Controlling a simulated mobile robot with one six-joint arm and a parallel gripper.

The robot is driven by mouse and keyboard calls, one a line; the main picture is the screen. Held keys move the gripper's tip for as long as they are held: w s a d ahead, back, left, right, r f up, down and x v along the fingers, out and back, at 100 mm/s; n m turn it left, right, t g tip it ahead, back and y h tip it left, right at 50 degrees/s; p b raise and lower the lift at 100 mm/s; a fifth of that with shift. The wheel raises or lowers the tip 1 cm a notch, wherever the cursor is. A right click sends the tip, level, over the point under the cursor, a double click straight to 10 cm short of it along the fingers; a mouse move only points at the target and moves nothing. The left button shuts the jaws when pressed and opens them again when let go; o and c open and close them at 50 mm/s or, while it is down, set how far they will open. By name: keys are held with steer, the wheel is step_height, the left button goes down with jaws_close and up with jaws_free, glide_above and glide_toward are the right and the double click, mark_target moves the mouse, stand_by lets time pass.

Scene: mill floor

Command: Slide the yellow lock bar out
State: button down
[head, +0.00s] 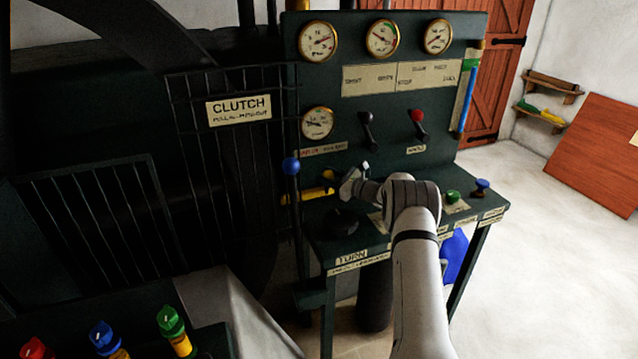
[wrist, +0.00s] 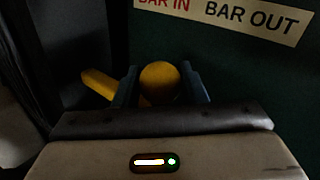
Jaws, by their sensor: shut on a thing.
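The yellow lock bar (head: 314,192) shows in the head view low on the left of the green panel, just above the desk. My gripper (head: 338,183) is at the bar's right end and partly hides it. In the wrist view the bar's round yellow knob (wrist: 160,82) sits between the two blue-grey fingers of my gripper (wrist: 161,88), which is shut on it. A yellow length of the bar runs off to the left behind the left finger. A plate reading BAR IN and BAR OUT (wrist: 252,20) is above the knob.
A blue-knobbed lever (head: 291,166) stands close to the left of the bar. A dark round knob (head: 341,222) is on the desk below my gripper. A black-handled lever (head: 368,130) and a red-knobbed lever (head: 418,125) are above. The caged clutch is at left; open floor lies at right.

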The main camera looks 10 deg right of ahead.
steer(key=shift+w+d+b, duration=0.2)
steer(key=shift+d+b, duration=0.2)
steer(key=shift+d, duration=0.75)
steer(key=shift+w+d+b, duration=0.2)
steer(key=shift+d+b, duration=0.2)
steer(key=shift+d, duration=0.7)
steer(key=c, duration=0.9)
jaws_free()
steer(key=shift+c, duration=0.2)
steer(key=b+v, duration=0.1)
steer(key=v, duration=0.6)
steer(key=shift+s+d, duration=0.3)
steer(key=shift+s, duration=0.1)
